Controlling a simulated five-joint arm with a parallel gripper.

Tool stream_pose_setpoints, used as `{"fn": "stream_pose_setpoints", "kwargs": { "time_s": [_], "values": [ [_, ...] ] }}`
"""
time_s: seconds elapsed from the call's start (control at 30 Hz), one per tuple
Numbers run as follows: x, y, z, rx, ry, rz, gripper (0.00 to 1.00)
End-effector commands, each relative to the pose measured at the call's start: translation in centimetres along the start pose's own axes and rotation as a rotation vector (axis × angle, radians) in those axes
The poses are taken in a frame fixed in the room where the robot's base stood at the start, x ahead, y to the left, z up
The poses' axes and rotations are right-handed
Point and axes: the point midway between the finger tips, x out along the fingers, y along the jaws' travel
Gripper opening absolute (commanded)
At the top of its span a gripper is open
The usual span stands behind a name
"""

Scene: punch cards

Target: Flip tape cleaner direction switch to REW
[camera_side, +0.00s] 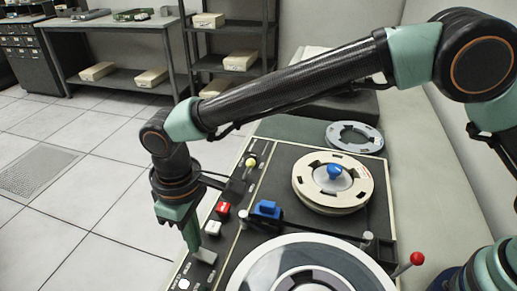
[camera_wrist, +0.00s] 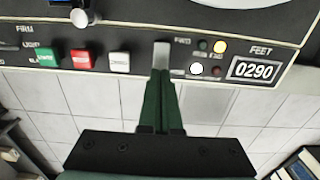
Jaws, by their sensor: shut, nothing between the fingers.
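The direction switch is a pale grey paddle (camera_wrist: 161,52) on the cleaner's front panel, with a FWD label to its right in the wrist view. In the side view a pale grey paddle (camera_side: 205,256) shows at the tip of my gripper (camera_side: 194,247). My gripper (camera_wrist: 160,74) is shut and empty, with its green fingers together right at the near end of the paddle. I cannot tell whether they touch it. The fingers hide the panel just below the paddle, and I cannot read which way it is set.
Green (camera_wrist: 47,57), red (camera_wrist: 82,59) and white (camera_wrist: 119,62) buttons stand left of the paddle. Indicator lamps, amber (camera_wrist: 219,46) and white (camera_wrist: 196,68) lit, and a counter reading 0290 (camera_wrist: 255,69) are to its right.

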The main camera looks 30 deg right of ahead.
Motion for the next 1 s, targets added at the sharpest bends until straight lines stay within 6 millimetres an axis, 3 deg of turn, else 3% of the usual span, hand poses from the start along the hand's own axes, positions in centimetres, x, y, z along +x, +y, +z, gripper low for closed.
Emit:
{"fn": "stream_pose_setpoints", "kwargs": {
  "time_s": [1.0],
  "values": [
    [1.4, 0.0, 0.0, 0.000, -0.002, 0.000, 0.00]
  ]
}}
